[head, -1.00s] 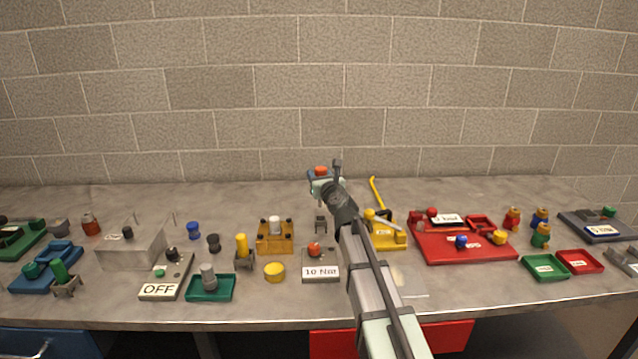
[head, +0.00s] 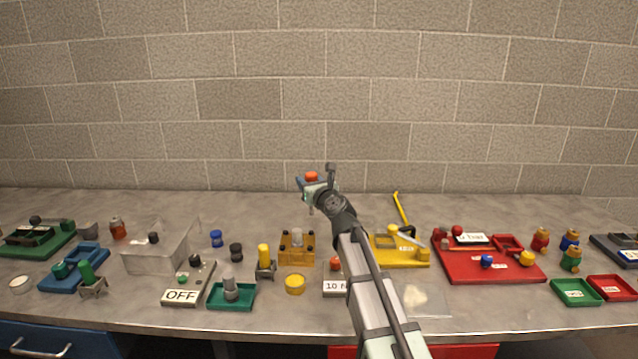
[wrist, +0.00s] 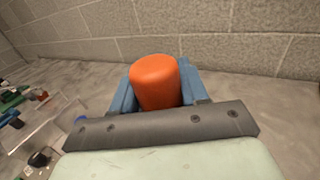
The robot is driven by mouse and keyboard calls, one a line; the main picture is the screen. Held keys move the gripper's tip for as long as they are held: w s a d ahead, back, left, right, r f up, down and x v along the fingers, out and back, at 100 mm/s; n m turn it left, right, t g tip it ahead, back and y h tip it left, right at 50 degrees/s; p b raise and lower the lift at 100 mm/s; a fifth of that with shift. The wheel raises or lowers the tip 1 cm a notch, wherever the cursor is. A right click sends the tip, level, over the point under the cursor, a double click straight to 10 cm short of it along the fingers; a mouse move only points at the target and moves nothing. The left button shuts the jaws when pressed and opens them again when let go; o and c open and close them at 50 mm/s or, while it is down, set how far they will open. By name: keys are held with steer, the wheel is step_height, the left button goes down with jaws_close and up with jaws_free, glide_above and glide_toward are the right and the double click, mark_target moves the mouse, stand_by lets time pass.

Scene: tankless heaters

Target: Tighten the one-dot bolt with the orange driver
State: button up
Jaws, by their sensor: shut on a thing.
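My gripper (head: 303,184) is raised above the bench near the back wall. It is shut on the orange driver (head: 311,176), whose rounded orange handle (wrist: 155,82) shows between the blue fingers in the wrist view.
My arm partly covers the box labelled 10 N (head: 334,287). A clear box (head: 160,250), an OFF switch box (head: 180,297) and a green tray (head: 244,303) stand left. A yellow fixture (head: 415,262) and red board (head: 470,272) stand right.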

steer(key=s+a+n+g+y, duration=0.7)
steer(key=s+a+y, duration=0.1)
steer(key=s+a, duration=0.1)
steer(key=shift+w+a+f, duration=0.1)
steer(key=shift+w+f, duration=0.05)
steer(key=shift+f, duration=1.35)
steer(key=shift+w+a+f, duration=0.1)
steer(key=shift+f, duration=1.35)
steer(key=shift+f, duration=0.6)
stand_by(1.0)
step_height(320, 180, up, 7)
stand_by(1.1)
